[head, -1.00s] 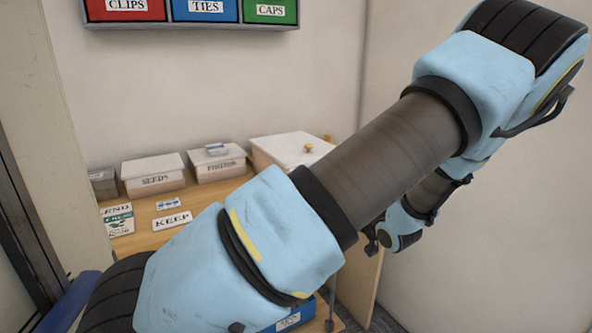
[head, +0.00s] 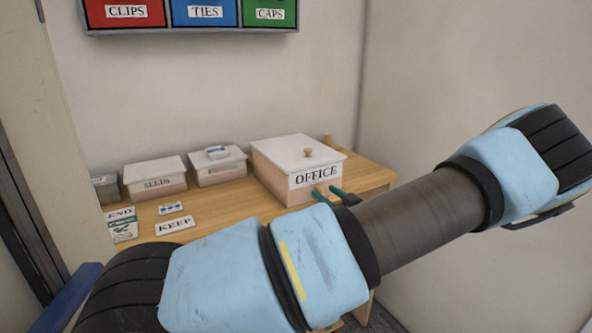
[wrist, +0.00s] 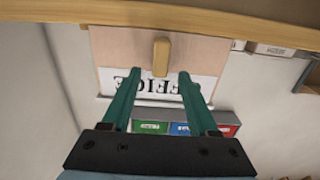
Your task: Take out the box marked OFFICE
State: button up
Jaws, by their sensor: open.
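The box marked OFFICE (head: 272,168) stands at the right end of the wooden table. My gripper (head: 326,191) has green fingers and is open at the front of the box. In the wrist view my gripper (wrist: 159,80) points at the handle, one finger to each side. Whether the fingertips reach past the handle is unclear.
Smaller lidded boxes, one marked SEEDS (head: 155,180) and one with a blurred label (head: 217,170), stand to the left. A KEEP card (head: 175,225) and other cards lie on the table (head: 215,210). Red, blue and green bins (head: 205,12) hang on the wall above.

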jog(key=shift+p+x, duration=0.3)
jog(key=shift+x, duration=0.95)
grip_shut()
